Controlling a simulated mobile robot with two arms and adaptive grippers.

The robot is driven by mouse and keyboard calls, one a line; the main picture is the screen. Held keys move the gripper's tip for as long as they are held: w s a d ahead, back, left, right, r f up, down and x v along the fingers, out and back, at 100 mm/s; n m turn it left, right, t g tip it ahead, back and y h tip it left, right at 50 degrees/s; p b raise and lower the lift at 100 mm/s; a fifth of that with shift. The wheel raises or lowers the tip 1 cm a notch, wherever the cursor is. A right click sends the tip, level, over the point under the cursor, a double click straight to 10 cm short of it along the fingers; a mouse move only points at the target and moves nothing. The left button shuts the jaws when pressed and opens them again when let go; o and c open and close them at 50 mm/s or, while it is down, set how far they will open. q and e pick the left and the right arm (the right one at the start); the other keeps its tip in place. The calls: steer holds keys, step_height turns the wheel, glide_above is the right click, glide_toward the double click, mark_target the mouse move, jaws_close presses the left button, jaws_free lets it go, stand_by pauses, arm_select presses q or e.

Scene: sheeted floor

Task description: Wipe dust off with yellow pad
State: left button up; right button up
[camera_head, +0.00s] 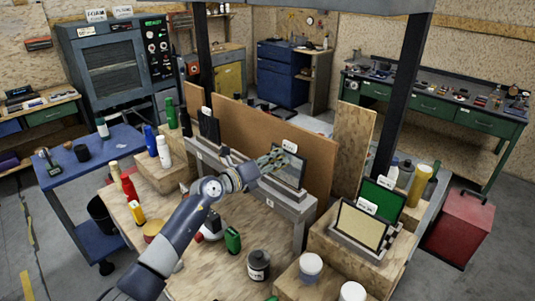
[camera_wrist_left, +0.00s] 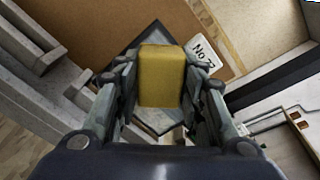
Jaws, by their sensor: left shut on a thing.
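My left gripper (camera_head: 273,160) reaches in from the left over the bench, and its fingers also show in the left wrist view (camera_wrist_left: 162,95). It is shut on the yellow pad (camera_wrist_left: 162,76), a small block held between the two fingers. Just beyond the pad is a dark-framed panel (camera_head: 292,174) with a grey face, standing tilted on a grey ledge (camera_head: 288,196). I cannot tell whether the pad touches the panel. The gripper hides part of its face, and I cannot make out dust. My right gripper is not in view.
A brown board (camera_head: 250,130) stands behind the panel, with a white label (camera_head: 289,146) near the panel's top. Green (camera_head: 380,198) and cream (camera_head: 362,226) panels stand at right. A dark jar (camera_head: 259,265), white-lidded pots (camera_head: 310,266) and several bottles crowd the bench.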

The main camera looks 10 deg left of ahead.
mark_target(302, 169)
arm_select(q)
steer(key=shift+s+d+r+p, duration=0.1)
steer(key=shift+s+d+p, duration=0.5)
steer(key=shift+d+p, duration=0.45)
steer(key=shift+s+d, duration=0.45)
steer(key=shift+d, duration=0.1)
steer(key=shift+s+d, duration=0.65)
steer(key=shift+d, duration=0.25)
steer(key=shift+s+d, duration=0.65)
steer(key=shift+d, duration=0.25)
steer(key=shift+a, duration=0.1)
steer(key=v, duration=0.6)
steer(key=shift+v, duration=1.5)
